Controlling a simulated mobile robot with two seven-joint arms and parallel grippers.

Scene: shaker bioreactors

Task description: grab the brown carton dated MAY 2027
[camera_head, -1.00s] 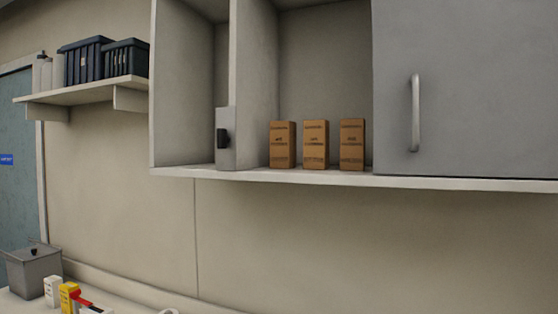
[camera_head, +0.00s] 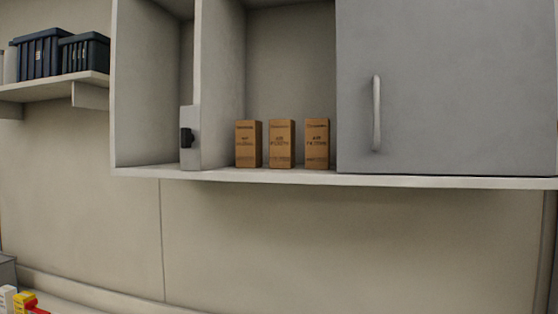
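Three brown cartons stand upright in a row on the cabinet's bottom shelf: a left carton (camera_head: 248,144), a middle carton (camera_head: 282,144) and a right carton (camera_head: 317,144). Narrow gaps separate them. Dark print shows on their fronts, but it is too small and blurred to read a date, so I cannot tell which one says MAY 2027. Neither of my grippers is in view.
The wall cabinet (camera_head: 250,176) is open where the cartons stand. A grey door (camera_head: 450,90) with a handle (camera_head: 376,113) covers its right part. Dark bins (camera_head: 40,55) sit on a side shelf (camera_head: 40,90). Small boxes (camera_head: 22,301) lie lower left. The wall below is clear.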

